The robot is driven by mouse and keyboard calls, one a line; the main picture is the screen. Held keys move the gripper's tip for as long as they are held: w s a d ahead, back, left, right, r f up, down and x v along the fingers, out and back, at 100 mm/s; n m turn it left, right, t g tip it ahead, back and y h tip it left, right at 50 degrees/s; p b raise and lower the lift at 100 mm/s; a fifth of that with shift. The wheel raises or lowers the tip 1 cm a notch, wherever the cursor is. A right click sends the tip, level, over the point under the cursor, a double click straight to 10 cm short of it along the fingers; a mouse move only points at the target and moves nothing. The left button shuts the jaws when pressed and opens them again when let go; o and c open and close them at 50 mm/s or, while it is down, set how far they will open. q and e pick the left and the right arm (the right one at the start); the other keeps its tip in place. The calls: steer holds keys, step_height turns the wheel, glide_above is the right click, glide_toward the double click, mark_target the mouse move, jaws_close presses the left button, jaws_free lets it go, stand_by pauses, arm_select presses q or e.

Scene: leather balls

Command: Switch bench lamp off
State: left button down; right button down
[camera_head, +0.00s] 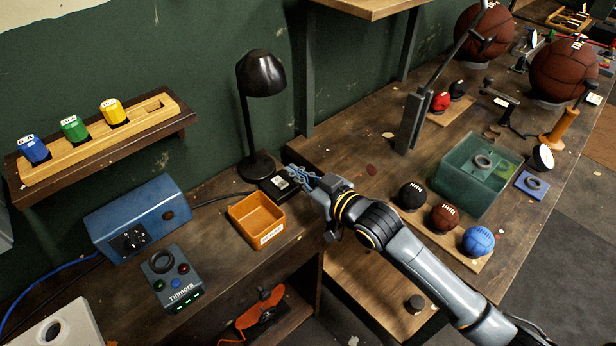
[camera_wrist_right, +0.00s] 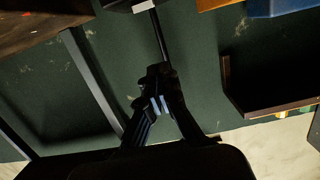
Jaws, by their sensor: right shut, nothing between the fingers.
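The black bench lamp (camera_head: 262,75) stands against the green wall, its thin post rising from a round base (camera_head: 257,167). No glow shows on it or around it; the underside of its shade is hidden. A small black box with a white patch (camera_head: 280,185) lies beside the base. My right gripper (camera_head: 298,175) is shut and empty, just right of this box; I cannot tell whether it touches it. In the right wrist view the closed fingers (camera_wrist_right: 158,92) show dark in front of a thin dark post (camera_wrist_right: 158,35). My left gripper is not in view.
An orange tray (camera_head: 237,222) stands close in front of the black box. A blue box (camera_head: 112,232) and a control unit (camera_head: 163,299) are farther left. A wall shelf (camera_head: 183,122) holds coloured blocks. A green bin (camera_head: 453,196) and several balls lie right, beyond my arm.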

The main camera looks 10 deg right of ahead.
steer(key=shift+r+v, duration=0.15)
steer(key=shift+v, duration=0.9)
steer(key=shift+r+v, duration=0.2)
steer(key=shift+v, duration=0.8)
steer(key=shift+w, duration=0.1)
